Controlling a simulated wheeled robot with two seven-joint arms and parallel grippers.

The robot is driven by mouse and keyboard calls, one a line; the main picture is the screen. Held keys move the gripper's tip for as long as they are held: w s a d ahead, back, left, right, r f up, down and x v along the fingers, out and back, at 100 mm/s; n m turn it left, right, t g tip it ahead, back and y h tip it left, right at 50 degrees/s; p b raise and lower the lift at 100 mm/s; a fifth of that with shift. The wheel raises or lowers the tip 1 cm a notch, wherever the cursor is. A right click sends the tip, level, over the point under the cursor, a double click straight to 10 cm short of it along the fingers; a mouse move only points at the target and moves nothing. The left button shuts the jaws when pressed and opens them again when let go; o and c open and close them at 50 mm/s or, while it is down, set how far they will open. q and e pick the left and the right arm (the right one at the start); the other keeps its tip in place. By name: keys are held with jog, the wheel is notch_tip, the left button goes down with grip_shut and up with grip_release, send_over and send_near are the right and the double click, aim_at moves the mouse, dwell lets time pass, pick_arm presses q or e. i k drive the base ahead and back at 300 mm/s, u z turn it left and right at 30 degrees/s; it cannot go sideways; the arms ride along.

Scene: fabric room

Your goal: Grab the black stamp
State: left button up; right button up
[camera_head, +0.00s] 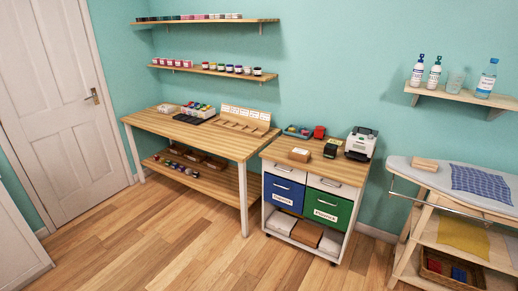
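A small dark object (331,149) stands on the wooden top of the white drawer cabinet (345,168). It looks like the black stamp, though it shows some green and is too small to be sure. A red object (319,132) of similar size stands behind it to the left. A white and black machine (360,144) stands to its right. Neither of my grippers is in view.
A blue-green tray (298,131) and a wooden block (299,154) share the cabinet top. A long wooden table (190,131) stands left, an ironing board (440,182) right. A door (62,95) is at far left. The wood floor (170,240) in front is clear.

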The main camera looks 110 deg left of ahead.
aim_at(330, 150)
jog(key=u, duration=0.75)
jog(key=k, duration=1)
jog(key=u, duration=1.7)
jog(key=i, duration=1.3)
jog(key=u, duration=0.65)
jog(key=i, duration=0.5)
jog(key=z, duration=0.1)
